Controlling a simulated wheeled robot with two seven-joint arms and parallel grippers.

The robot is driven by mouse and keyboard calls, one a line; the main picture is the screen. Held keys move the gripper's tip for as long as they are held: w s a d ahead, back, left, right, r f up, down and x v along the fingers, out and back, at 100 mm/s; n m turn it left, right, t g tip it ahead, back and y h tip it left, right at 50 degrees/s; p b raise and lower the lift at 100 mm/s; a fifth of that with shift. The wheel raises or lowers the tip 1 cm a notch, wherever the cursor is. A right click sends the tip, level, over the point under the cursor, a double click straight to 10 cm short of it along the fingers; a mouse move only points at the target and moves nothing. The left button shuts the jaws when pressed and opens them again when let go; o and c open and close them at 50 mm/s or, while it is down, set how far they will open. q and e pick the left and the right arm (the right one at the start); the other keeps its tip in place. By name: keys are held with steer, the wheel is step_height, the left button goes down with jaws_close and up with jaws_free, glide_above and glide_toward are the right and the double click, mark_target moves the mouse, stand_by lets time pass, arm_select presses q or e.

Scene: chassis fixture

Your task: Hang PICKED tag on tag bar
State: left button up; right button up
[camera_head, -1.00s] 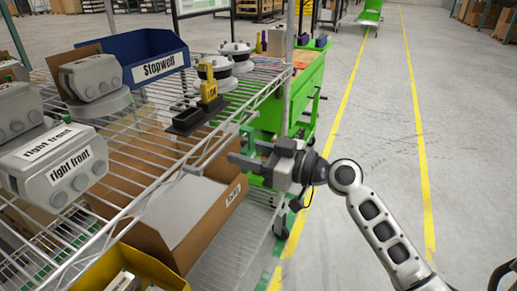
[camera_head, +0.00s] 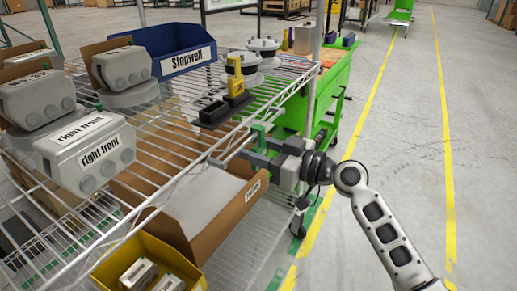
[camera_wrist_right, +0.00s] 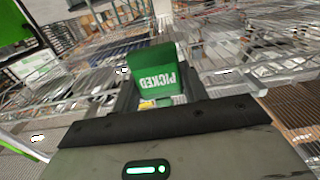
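The green PICKED tag (camera_wrist_right: 155,72) is between the fingers of my right gripper (camera_wrist_right: 155,95) in the right wrist view, with its white lettering upside down. In the head view, the right gripper (camera_head: 250,158) is at the front edge of the wire shelf, and the green tag (camera_head: 258,134) shows just above its fingers. The gripper appears shut on the tag. A pale metal rail (camera_head: 215,158) along the shelf front, possibly the tag bar, lies just left of the fingertips. I cannot tell whether the tag touches it. My left gripper is not in view.
The wire shelf (camera_head: 165,125) holds grey right front housings (camera_head: 85,150), a blue Stopwell bin (camera_head: 185,62) and a black fixture with a yellow device (camera_head: 235,75). A cardboard box (camera_head: 225,215) and yellow bin (camera_head: 110,265) are below. A green cart (camera_head: 325,90) stands behind; floor at right is clear.

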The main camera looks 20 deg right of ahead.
steer(key=o, duration=0.4)
steer(key=shift+s, duration=0.1)
